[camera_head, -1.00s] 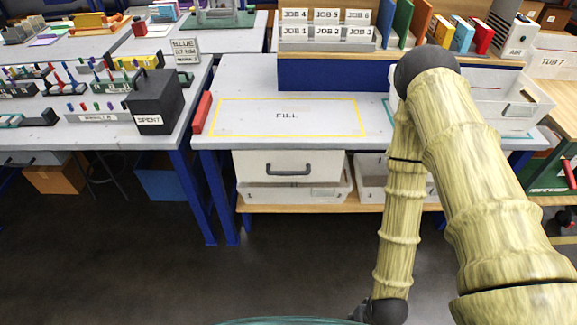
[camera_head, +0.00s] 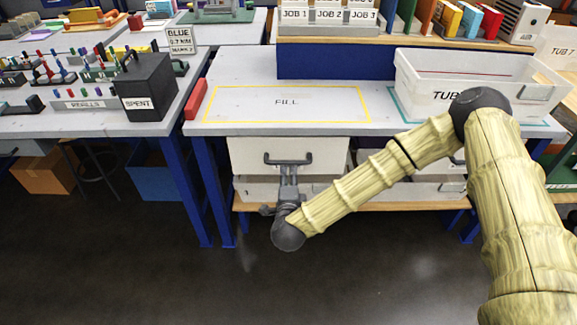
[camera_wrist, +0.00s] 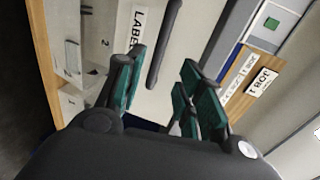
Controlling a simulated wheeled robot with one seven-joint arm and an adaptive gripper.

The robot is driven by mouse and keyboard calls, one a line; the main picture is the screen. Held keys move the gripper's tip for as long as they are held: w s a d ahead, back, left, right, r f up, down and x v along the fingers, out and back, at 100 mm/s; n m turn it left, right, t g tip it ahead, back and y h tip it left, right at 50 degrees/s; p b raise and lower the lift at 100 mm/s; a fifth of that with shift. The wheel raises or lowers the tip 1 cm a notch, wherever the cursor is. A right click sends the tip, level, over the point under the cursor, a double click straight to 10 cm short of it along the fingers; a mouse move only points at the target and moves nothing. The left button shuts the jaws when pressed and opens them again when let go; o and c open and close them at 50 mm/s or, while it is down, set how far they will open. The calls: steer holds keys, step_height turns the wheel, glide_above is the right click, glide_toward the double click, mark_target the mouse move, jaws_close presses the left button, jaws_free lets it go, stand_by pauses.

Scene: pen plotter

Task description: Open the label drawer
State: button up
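The label drawer (camera_head: 250,155) is a white front under the worktable with a dark bar handle (camera_head: 288,156); it looks closed. In the wrist view the drawer front (camera_wrist: 120,20) shows part of a "LABE" label, and the dark handle (camera_wrist: 164,45) runs slantwise ahead of the fingers. My gripper (camera_head: 289,178) is just below and in front of the handle in the head view. In the wrist view my gripper (camera_wrist: 162,68) has its teal-padded fingers spread apart with nothing between the pads. The handle lies beyond the tips; exact contact cannot be told.
The tabletop (camera_head: 230,125) above has a yellow-outlined FILL area. A clear tub (camera_head: 420,75) stands on its right. White bins (camera_head: 250,187) sit on the shelf below the drawer. A blue table leg (camera_head: 208,185) stands to the left. The floor (camera_head: 350,265) in front is clear.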

mark_target(289, 162)
steer(key=x, duration=1)
steer(key=shift+w, duration=0.1)
jaws_close()
